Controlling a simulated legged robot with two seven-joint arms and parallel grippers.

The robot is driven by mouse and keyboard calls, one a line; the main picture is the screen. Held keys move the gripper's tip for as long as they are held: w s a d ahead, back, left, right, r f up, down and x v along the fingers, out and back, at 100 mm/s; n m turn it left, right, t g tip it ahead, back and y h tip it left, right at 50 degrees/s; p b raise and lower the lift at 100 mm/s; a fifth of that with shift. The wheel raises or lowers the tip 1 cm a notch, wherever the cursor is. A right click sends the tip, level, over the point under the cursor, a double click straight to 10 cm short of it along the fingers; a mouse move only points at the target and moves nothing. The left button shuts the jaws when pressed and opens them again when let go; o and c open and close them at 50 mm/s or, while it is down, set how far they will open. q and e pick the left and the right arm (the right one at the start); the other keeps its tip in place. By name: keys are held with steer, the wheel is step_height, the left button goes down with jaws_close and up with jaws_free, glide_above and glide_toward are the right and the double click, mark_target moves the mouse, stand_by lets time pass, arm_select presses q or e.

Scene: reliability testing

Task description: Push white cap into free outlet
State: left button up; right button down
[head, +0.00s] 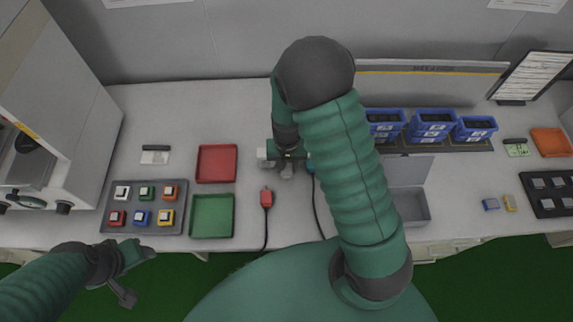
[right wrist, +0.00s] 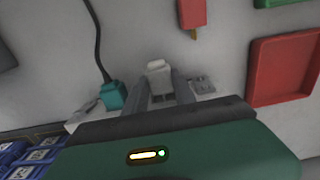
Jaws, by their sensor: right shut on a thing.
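My right gripper (head: 286,171) is over the power strip (head: 262,154) and hides most of it. In the right wrist view my right gripper (right wrist: 160,90) is shut on the white cap (right wrist: 158,68), which sits between the two grey fingers. The strip also shows there, with an outlet (right wrist: 201,83) to the right of the fingers and a teal plug (right wrist: 115,95) seated to their left. I cannot tell whether the cap touches an outlet. My left gripper (head: 139,276) is open and empty, low at the left, in front of the table edge.
A red plug (head: 266,198) on a cord lies in front of the strip. A red tray (head: 216,163) and green tray (head: 212,216) lie left of it, beside a grey block holder (head: 109,229). A grey open box (head: 410,205) and blue bins (head: 431,126) stand right.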

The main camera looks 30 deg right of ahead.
steer(key=shift+w+d, duration=0.3)
steer(key=shift+w, duration=0.15)
stand_by(0.3)
steer(key=shift+p, duration=0.45)
stand_by(0.7)
steer(key=shift+w+d, duration=0.15)
steer(key=shift+w, duration=0.15)
